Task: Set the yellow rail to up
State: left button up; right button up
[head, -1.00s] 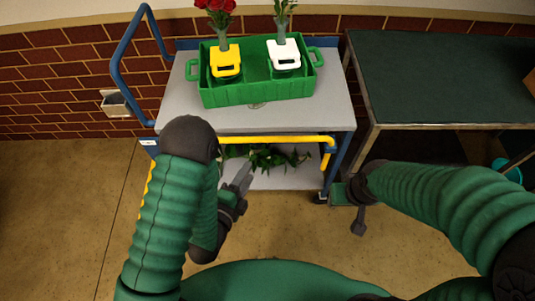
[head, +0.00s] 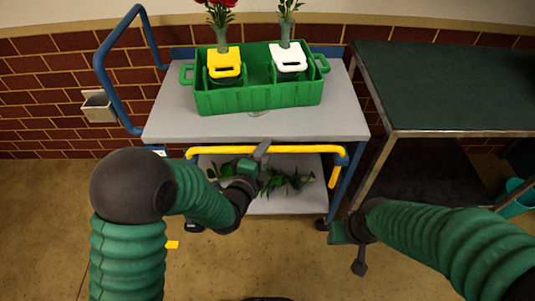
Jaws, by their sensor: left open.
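The yellow rail (head: 305,150) runs across the front of the cart, just below the front edge of the top shelf in the head view. Its right end joins a short yellow piece (head: 336,177) by the cart's front right post. My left gripper (head: 261,159) is open at the middle of the rail, with a grey finger overlapping it; I cannot tell whether they touch. Its other finger is hard to make out. My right gripper (head: 358,256) hangs low right of the cart, away from the rail; its jaws are too small to judge.
On the cart's top shelf (head: 170,122) stands a green crate (head: 260,98) with a yellow-handled and a white-handled holder and flowers. Green foliage (head: 285,182) lies on the lower shelf. A dark green table (head: 450,85) stands at the right. A blue handle (head: 103,70) rises at left.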

pick_arm(q)
jog(key=shift+w+d+f, duration=0.2)
jog(key=shift+w+d, duration=0.55)
jog(key=shift+w, duration=0.2)
jog(key=shift+a, duration=0.15)
grip_shut()
jog(key=shift+s+f, duration=0.15)
dwell(0.4)
